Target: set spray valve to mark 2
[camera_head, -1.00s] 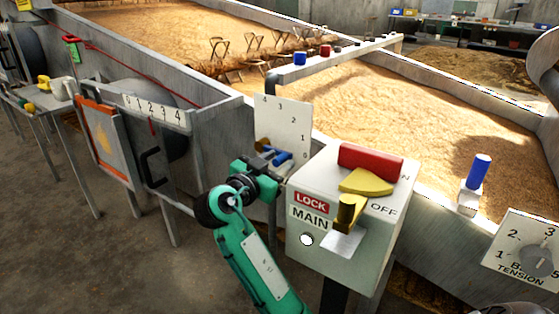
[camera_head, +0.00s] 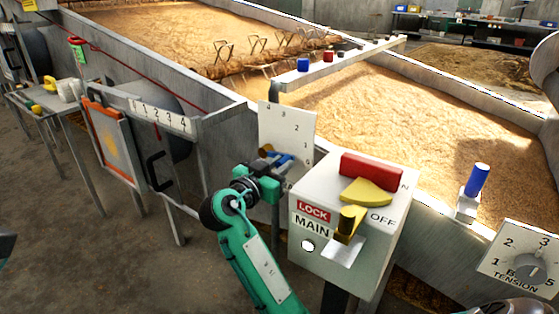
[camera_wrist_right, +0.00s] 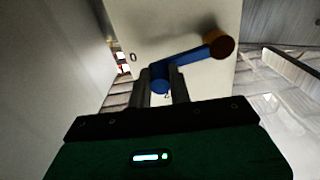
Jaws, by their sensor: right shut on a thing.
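The spray valve shows in the head view as a white plate (camera_head: 287,122) with an arc of numerals, a brown hub and a blue lever (camera_head: 284,160). The lever points right and slightly down, towards the low end of the scale; its exact mark is hard to read. In the right wrist view the blue lever (camera_wrist_right: 192,60) runs from the orange-brown hub (camera_wrist_right: 221,42) down left to between my fingers. My right gripper (camera_head: 275,172) is shut on the lever's free end; its fingers also show in the wrist view (camera_wrist_right: 163,80).
A grey control box (camera_head: 326,252) with a red bar, yellow handle and MAIN label stands right beside my right gripper. A tension dial (camera_head: 529,267) and blue-topped lever (camera_head: 477,182) are farther right. A numbered gate (camera_head: 160,117) stands left. Grain fills the bed behind.

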